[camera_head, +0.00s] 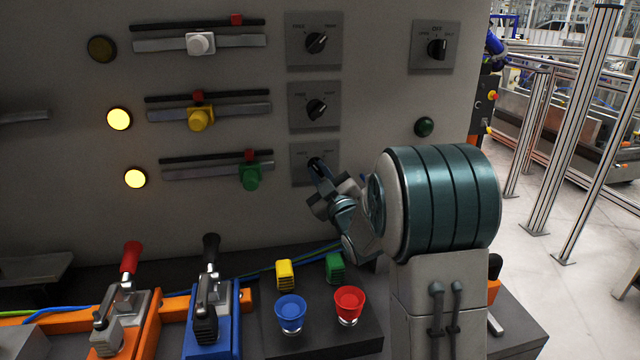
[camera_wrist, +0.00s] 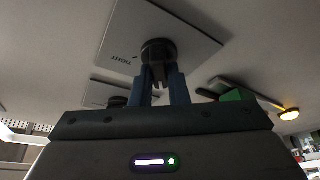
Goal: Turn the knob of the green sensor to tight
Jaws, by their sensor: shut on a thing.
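The green sensor (camera_head: 250,178) sits near the right end of the lowest rail on the wall panel. A bit of green shows at the right in the wrist view (camera_wrist: 232,96). The dark knob (camera_wrist: 158,48) on the square grey plate (camera_head: 300,176) stands right of that rail. My gripper (camera_head: 319,172) reaches the plate and is shut on the knob, with its two blue-grey fingers on either side in the wrist view (camera_wrist: 160,80). A TIGHT label shows upside down beside the knob. The fingers hide much of the knob, and I cannot tell its pointer's direction.
Two similar knobs (camera_head: 316,108) (camera_head: 317,43) are above, beside the yellow sensor (camera_head: 200,120) and white sensor (camera_head: 201,43). Two lamps (camera_head: 119,119) (camera_head: 135,179) glow yellow.

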